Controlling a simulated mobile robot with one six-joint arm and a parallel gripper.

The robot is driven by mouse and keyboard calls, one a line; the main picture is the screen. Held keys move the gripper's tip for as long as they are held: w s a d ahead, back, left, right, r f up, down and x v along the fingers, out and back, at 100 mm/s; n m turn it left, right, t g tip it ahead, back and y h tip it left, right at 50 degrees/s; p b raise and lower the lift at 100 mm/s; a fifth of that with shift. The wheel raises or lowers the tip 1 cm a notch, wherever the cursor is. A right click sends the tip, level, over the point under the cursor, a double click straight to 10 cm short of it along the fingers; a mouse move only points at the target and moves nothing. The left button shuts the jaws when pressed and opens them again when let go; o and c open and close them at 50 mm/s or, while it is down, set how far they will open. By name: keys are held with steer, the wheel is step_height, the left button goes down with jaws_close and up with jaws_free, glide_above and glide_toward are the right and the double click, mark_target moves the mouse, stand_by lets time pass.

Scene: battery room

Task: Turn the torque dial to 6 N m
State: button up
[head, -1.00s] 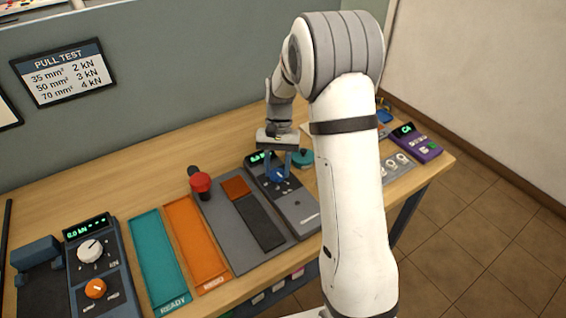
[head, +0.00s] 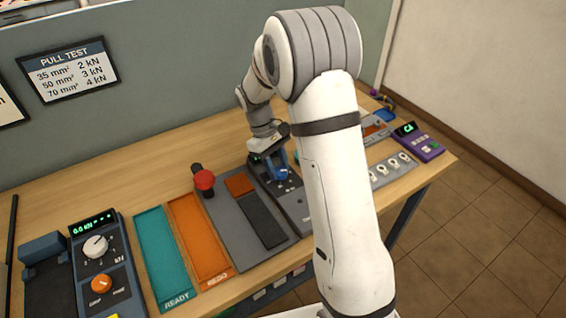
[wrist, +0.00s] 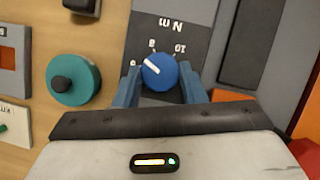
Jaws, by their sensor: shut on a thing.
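The torque dial (wrist: 163,76) is a blue knob with a white pointer line, seen in the wrist view. It sits on a dark panel marked "N m" (wrist: 171,24), which appears upside down. The pointer aims up and left, towards a small mark beside the left finger; that number is not clear to read. An 8-like figure and a 10 stand above the dial. My gripper (wrist: 160,85) has its blue fingers on both sides of the dial, shut on it. In the head view my gripper (head: 277,168) stands over the grey dial unit (head: 293,204) and hides most of the dial.
A teal round object with a dark knob (wrist: 75,80) is close to the left of my gripper. A red-topped knob (head: 204,181), orange tray (head: 199,240) and teal tray (head: 162,255) lie left. A purple device (head: 420,143) stands right. Bare wood shows behind.

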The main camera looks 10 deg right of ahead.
steer(key=n+t, duration=0.1)
steer(key=n, duration=0.1)
steer(key=n+h, duration=0.1)
steer(key=n, duration=0.2)
steer(key=shift+r+n+t, duration=0.15)
steer(key=shift+n+t, duration=0.15)
steer(key=shift+t, duration=0.1)
steer(key=shift+w, duration=0.1)
steer(key=o, duration=1)
steer(key=v, duration=0.7)
steer(key=shift+a+r+h, duration=0.15)
steer(key=shift+a+h, duration=0.1)
steer(key=shift+h, duration=0.05)
